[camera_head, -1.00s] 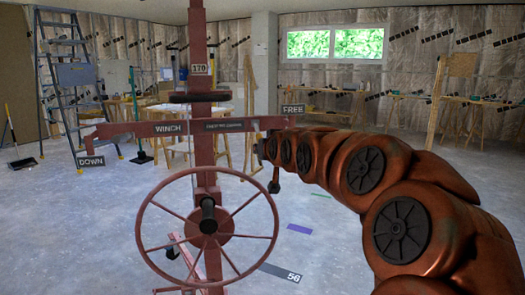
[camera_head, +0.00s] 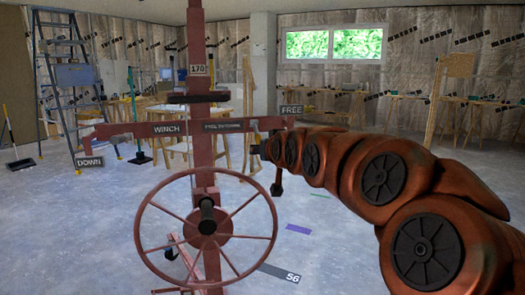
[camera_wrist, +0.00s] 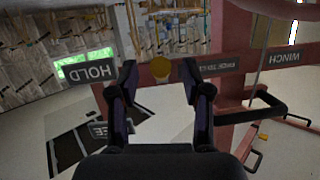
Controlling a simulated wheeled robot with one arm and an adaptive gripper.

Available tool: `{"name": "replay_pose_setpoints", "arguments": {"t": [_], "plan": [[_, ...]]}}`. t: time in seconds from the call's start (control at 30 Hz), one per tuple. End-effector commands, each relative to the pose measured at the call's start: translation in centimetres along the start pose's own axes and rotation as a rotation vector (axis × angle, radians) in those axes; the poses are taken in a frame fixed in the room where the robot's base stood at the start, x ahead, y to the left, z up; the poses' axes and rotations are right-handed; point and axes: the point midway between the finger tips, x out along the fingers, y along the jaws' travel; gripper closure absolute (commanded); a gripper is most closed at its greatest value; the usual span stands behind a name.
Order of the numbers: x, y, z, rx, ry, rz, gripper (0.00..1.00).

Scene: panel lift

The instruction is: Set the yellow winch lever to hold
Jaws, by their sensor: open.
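The yellow winch lever's round end (camera_wrist: 160,68) shows in the wrist view, between and just beyond my fingertips, in front of the red beam. My gripper (camera_wrist: 158,76) is open, with one dark finger on each side of the yellow end. I cannot tell whether either finger touches it. The HOLD sign (camera_wrist: 92,71) is left of the fingers, and the FREE sign (camera_wrist: 98,130) is lower left, partly covered by a finger. In the head view the FREE sign (camera_head: 291,109) is above my arm, which hides the lever and fingers.
The red lift's handwheel (camera_head: 206,230) stands in front of its mast (camera_head: 197,50). The beam carries a WINCH sign (camera_head: 167,129) and a DOWN sign (camera_head: 90,162) at its left. A blue stepladder (camera_head: 65,80) and wooden work tables are behind. Floor around the lift is mostly clear.

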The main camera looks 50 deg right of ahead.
Motion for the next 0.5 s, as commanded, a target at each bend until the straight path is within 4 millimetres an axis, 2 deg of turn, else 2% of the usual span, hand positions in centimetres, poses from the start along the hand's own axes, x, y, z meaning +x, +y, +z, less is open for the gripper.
{"name": "replay_pose_setpoints", "arguments": {"t": [0.2, 0.5], "plan": [[-3.0, 0.0, -0.2, 0.0, 0.006, 0.001, 0.51], [-5.0, 0.0, -0.1, 0.0, 0.003, 0.0, 0.51]]}}
